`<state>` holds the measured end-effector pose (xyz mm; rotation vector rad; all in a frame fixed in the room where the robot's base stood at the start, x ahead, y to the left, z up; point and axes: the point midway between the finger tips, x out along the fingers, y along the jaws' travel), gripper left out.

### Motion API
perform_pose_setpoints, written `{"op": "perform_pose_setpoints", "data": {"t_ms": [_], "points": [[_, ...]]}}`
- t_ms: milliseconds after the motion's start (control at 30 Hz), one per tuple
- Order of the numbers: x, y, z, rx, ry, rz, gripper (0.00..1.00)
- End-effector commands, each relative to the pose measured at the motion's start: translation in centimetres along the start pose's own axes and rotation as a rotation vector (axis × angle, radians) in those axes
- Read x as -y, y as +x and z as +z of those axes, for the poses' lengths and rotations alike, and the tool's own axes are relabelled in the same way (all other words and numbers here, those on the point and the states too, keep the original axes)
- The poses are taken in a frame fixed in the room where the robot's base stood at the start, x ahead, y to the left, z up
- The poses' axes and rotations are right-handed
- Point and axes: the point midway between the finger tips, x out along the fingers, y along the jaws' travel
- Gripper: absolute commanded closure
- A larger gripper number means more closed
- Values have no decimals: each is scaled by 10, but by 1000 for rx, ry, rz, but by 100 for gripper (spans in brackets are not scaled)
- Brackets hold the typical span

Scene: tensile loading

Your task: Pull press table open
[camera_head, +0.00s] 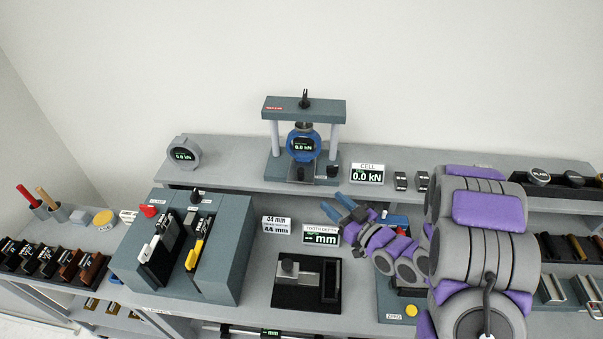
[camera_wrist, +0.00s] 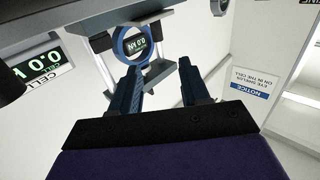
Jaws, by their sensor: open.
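The press stands on the raised back shelf, with a grey top beam (camera_head: 325,108), two posts and a blue ring load cell (camera_head: 303,143) reading 0.0 kN. Its base (camera_head: 275,168) lies under the cell, with a small grey block and a dark block on it; I cannot tell whether the table part is open or shut. My gripper (camera_head: 345,202) is open and empty, in front of the press and below it to the right, apart from it. In the wrist view the view is turned over; the load cell (camera_wrist: 122,50) shows beyond my open fingers (camera_wrist: 161,75).
The CELL display (camera_head: 367,175) stands right of the press, and a round gauge (camera_head: 183,154) left of it. A large grey two-slot fixture (camera_head: 222,255) stands front left. A tooth depth display (camera_head: 321,237) and a black fixture (camera_head: 300,297) sit below my gripper.

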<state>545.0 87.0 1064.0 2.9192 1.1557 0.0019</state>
Motion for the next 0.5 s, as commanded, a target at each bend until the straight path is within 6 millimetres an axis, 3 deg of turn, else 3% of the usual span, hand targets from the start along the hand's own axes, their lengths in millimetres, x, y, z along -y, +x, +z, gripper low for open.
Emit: {"op": "perform_pose_setpoints", "data": {"t_ms": [500], "points": [[-1, 82, 2, 1, 1, 1, 54]]}}
